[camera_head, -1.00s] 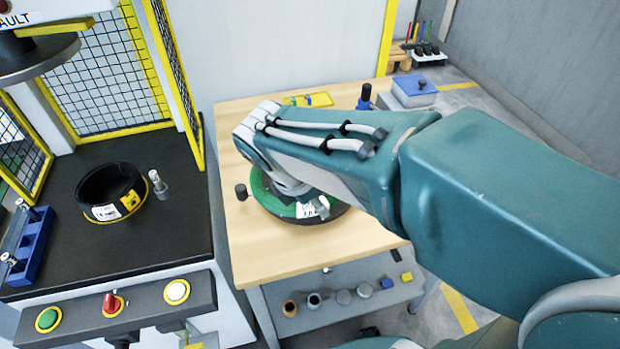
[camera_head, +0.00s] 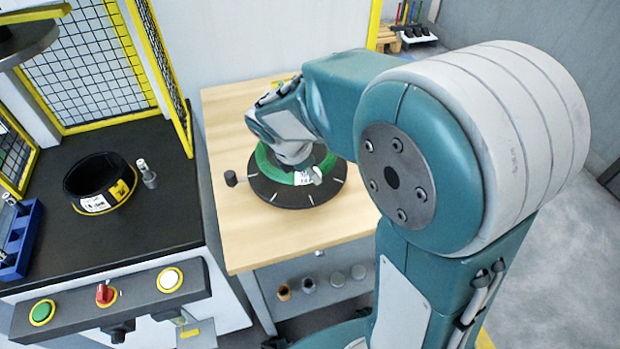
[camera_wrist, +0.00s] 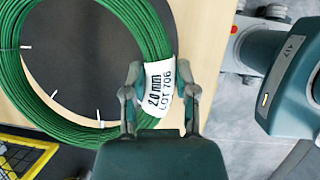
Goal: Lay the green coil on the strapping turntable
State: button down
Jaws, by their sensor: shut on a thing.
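The green coil (camera_head: 265,157) carries a white label reading 2.0 mm, LOT 706. It shows large in the wrist view (camera_wrist: 152,35). My gripper (camera_wrist: 162,82) is shut on the coil at this label, one finger on each side of it. In the head view my wrist hides much of the coil. The strapping turntable (camera_head: 300,196) is a black disc with white tick marks on the wooden table. The coil appears above the disc, shifted toward its back; the exact gap cannot be told.
A black post (camera_head: 231,178) stands left of the turntable. On the machine at left are a black ring (camera_head: 118,203) with yellow markings and a metal peg (camera_head: 147,174). A button panel (camera_head: 115,298) is in front. Several small cylinders sit on the shelf below the table.

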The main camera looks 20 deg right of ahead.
aim_at(314, 186)
jog(key=w+f, duration=0.2)
jog(key=f, duration=0.1)
jog(key=shift+w+d+f, duration=0.25)
jog(key=shift+w+d, duration=0.1)
jog(key=shift+f, duration=1.35)
jog(key=shift+c, duration=2)
grip_release()
jog(key=shift+f, duration=0.1)
